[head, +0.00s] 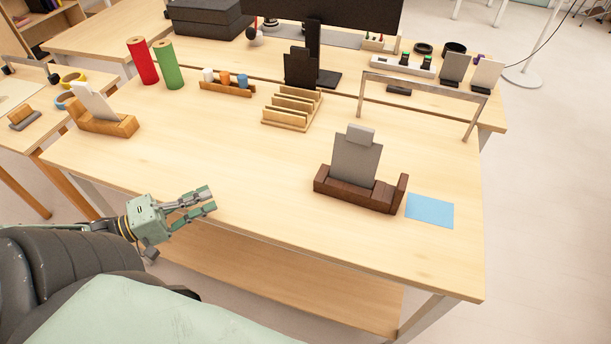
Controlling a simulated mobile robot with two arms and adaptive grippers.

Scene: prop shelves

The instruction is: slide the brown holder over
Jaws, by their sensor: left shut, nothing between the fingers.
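The brown holder (346,191) is a dark wooden stand on the right front part of the table. A grey plate with a lighter block at its top (356,156) stands upright in it, tilted slightly back. A flat blue square (430,211) lies on the table just right of the holder, close to its right end. My left gripper (209,200) is over the table's front left edge, well left of the holder and apart from it. Its fingers are together with nothing between them. My right gripper is not in view.
A lighter wooden holder with a white card (103,122) stands at the table's left. A slotted wooden rack (291,109), a small tray of coloured cups (227,88) and red and green rolls (168,65) stand farther back. A metal arch (423,83) is behind the brown holder. The table's front middle is clear.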

